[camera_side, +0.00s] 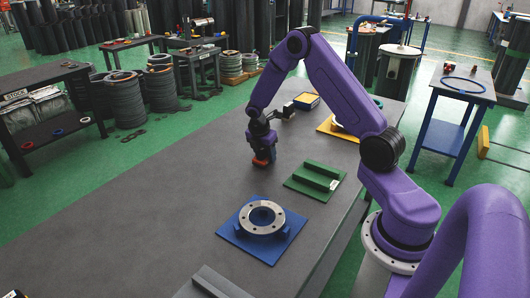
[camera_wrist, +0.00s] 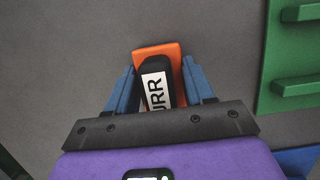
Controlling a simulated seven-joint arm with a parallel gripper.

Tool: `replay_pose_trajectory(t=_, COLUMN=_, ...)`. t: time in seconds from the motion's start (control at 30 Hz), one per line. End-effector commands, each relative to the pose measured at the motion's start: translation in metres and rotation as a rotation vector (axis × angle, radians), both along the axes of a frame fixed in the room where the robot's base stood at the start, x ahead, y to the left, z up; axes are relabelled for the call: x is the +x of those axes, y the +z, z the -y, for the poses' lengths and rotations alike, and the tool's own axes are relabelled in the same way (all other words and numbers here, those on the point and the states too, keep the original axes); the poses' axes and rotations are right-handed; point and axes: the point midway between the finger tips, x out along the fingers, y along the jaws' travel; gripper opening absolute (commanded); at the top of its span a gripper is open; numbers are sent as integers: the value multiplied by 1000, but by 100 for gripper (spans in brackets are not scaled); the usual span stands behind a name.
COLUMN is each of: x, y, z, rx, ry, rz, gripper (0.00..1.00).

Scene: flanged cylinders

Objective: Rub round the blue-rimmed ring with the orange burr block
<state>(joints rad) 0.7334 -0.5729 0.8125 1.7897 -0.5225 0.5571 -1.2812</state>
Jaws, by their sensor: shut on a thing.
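The orange burr block (camera_wrist: 172,50) has a dark grip with a white label whose visible letters read "URR". My gripper (camera_wrist: 162,92) is shut on it, with a blue finger on each side of the dark grip. In the side view the block (camera_side: 260,162) is at or just above the grey table, below my gripper (camera_side: 261,148); I cannot tell if it touches. The ring (camera_side: 261,218) is a grey metal flange with holes and a blue inner rim. It lies on a blue fixture plate (camera_side: 268,252), nearer the camera than my gripper and apart from it.
A green plate with raised bars (camera_side: 314,181) lies between my gripper and the ring, to the right; it also shows in the wrist view (camera_wrist: 290,45). A yellow plate (camera_side: 335,131) is farther back. A dark bar (camera_side: 215,284) lies at the front edge. The table's left side (camera_side: 150,215) is clear.

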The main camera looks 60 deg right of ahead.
Motion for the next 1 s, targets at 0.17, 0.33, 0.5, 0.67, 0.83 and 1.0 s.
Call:
replay_pose_trajectory(t=0.17, x=0, y=-5, z=0, rx=0, ry=2, rz=-1, gripper=8)
replay_pose_trajectory(t=0.33, x=-1, y=-7, z=0, rx=2, ry=1, rz=-2, gripper=69)
replay_pose_trajectory(t=0.5, x=-3, y=-8, z=0, rx=3, ry=0, rz=-9, gripper=78)
replay_pose_trajectory(t=0.67, x=-4, y=-8, z=0, rx=3, ry=-3, rz=-13, gripper=78)
replay_pose_trajectory(t=0.83, x=-5, y=-6, z=1, rx=2, ry=-5, rz=-14, gripper=78)
replay_pose_trajectory(t=1.0, x=-3, y=9, z=-2, rx=1, ry=-3, rz=-10, gripper=78)
